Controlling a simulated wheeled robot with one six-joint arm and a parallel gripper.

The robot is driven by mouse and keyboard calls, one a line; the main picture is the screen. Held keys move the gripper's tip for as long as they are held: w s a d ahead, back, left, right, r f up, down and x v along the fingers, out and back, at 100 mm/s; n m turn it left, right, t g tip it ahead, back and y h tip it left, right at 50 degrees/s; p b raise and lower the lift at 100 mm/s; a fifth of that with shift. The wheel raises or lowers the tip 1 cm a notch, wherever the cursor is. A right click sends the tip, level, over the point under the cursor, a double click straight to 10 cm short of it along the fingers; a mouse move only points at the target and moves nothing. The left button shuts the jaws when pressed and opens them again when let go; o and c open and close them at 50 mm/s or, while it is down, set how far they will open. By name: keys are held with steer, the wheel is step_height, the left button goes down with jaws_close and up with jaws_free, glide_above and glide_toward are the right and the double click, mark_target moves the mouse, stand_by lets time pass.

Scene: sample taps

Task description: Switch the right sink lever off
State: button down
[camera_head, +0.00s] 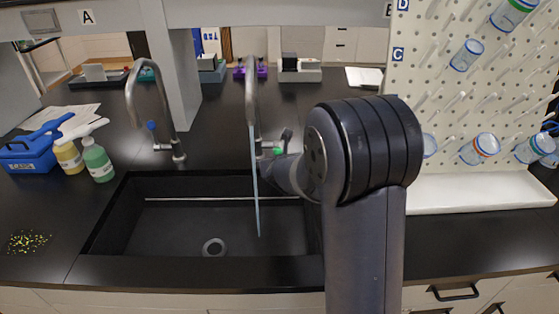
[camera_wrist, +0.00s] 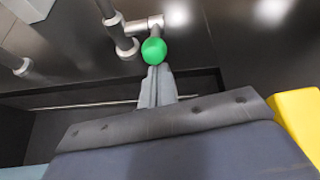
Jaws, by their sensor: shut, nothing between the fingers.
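The right sink tap (camera_head: 250,95) is a tall grey gooseneck at the back of the sink. A pale blue stream (camera_head: 256,195) runs from its spout down into the basin. Its lever has a green knob (camera_head: 277,151), which also shows in the wrist view (camera_wrist: 153,50) beside the grey tap body (camera_wrist: 122,35). My gripper (camera_wrist: 160,70) is shut and empty, its fingertips right at the near side of the green knob. I cannot tell whether they touch it. In the head view my arm hides most of my gripper.
A left tap (camera_head: 160,100) with a blue knob stands at the sink's back left; no stream shows there. The black sink (camera_head: 180,225) lies in front. Spray bottles (camera_head: 97,158) and a blue caddy (camera_head: 30,155) stand left. A pegboard (camera_head: 470,90) with glassware stands right.

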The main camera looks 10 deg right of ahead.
steer(key=shift+r+p, duration=0.3)
steer(key=r+p, duration=0.1)
steer(key=p, duration=0.1)
steer(key=w+r+p, duration=0.1)
steer(key=shift+d+r+p, duration=0.1)
steer(key=shift+r+p, duration=0.2)
steer(key=shift+p, duration=0.1)
steer(key=w+r+p, duration=0.1)
steer(key=p, duration=0.1)
steer(key=w+r+p, duration=0.1)
steer(key=w+r, duration=0.1)
steer(key=w+d+r+p, duration=0.1)
steer(key=w+r+p, duration=0.1)
steer(key=shift+w+r+p, duration=0.1)
steer(key=shift+r+p, duration=0.05)
steer(key=shift+p, duration=0.15)
steer(key=shift+w+d+r+p, duration=0.2)
steer(key=shift+w+r+p, duration=0.15)
steer(key=shift+w+p, duration=0.4)
steer(key=shift+w+d+r+p, duration=0.15)
steer(key=shift+w+r+p, duration=0.2)
steer(key=shift+w+p, duration=0.35)
steer(key=shift+w, duration=0.15)
steer(key=shift+r, duration=0.15)
step_height(320, 180, up, 5)
glide_above(279, 149)
steer(key=s, duration=0.4)
steer(key=shift+w+a+b, duration=0.1)
steer(key=shift+w+b, duration=0.15)
steer(key=shift+b, duration=0.15)
